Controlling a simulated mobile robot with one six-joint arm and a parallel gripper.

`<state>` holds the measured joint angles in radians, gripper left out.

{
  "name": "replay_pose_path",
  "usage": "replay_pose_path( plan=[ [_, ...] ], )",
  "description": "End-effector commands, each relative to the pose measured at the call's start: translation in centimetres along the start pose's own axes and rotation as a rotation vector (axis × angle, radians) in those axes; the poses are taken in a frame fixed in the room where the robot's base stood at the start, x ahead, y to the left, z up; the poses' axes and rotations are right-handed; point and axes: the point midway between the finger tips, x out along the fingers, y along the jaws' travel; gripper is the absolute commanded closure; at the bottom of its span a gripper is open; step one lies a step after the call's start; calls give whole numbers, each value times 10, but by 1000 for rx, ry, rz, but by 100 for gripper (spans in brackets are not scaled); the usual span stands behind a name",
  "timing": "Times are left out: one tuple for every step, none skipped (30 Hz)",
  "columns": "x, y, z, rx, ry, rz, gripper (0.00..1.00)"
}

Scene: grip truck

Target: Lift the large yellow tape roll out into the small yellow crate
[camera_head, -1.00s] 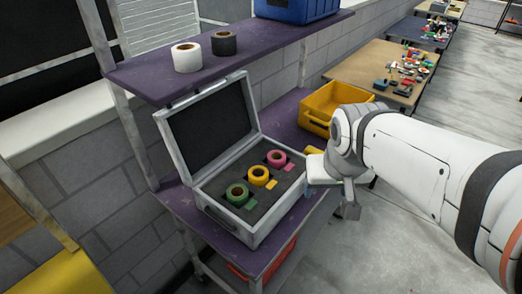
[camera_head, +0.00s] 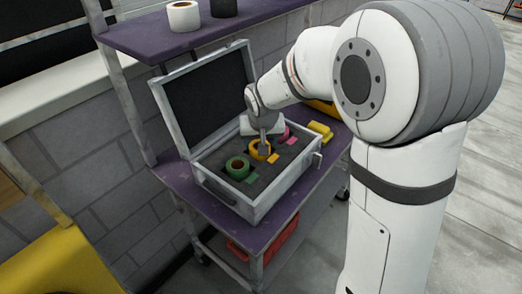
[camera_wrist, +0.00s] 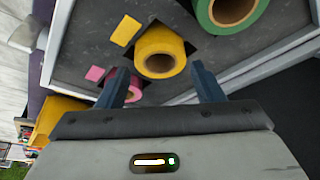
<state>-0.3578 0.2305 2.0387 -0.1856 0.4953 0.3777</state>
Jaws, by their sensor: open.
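The large yellow tape roll (camera_head: 258,151) stands in the middle slot of the open case's dark foam, between a green roll (camera_head: 237,167) and a pink roll (camera_head: 283,134). My gripper (camera_head: 264,143) is over the yellow roll and partly covers it. In the wrist view the yellow roll (camera_wrist: 160,52) shows just beyond and between my two spread, empty fingers (camera_wrist: 163,82). The yellow crate (camera_wrist: 57,112) is partly visible at the left of the wrist view. In the head view my arm hides most of it.
The open case (camera_head: 262,208) sits on a purple shelf, its lid (camera_head: 205,95) raised behind my gripper. A small yellow object (camera_head: 320,131) lies right of the case. White (camera_head: 184,16) and black (camera_head: 223,8) rolls stand on the upper shelf.

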Motion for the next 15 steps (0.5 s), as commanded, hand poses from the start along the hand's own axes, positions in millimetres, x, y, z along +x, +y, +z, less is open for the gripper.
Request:
replay_pose_path(
  plan=[
    [7,0,0,0,-5,2,39],
    [11,0,-1,0,-5,2,39],
    [17,0,-1,0,-5,1,39],
    [22,0,-1,0,-6,1,39],
    [26,0,-1,0,-5,1,39],
    [30,0,-1,0,-4,0,39],
    [33,0,-1,0,-4,0,39],
    [36,0,-1,0,-4,0,39],
    [38,0,-1,0,-2,-1,39],
    [39,0,-1,1,-1,-1,39],
    [39,0,-1,1,-1,-1,39],
    [40,0,-1,1,-1,-1,39],
    [40,0,-1,1,0,-1,39],
    [40,0,-1,1,0,-1,39],
    [40,0,-1,1,0,-1,39]
  ],
)
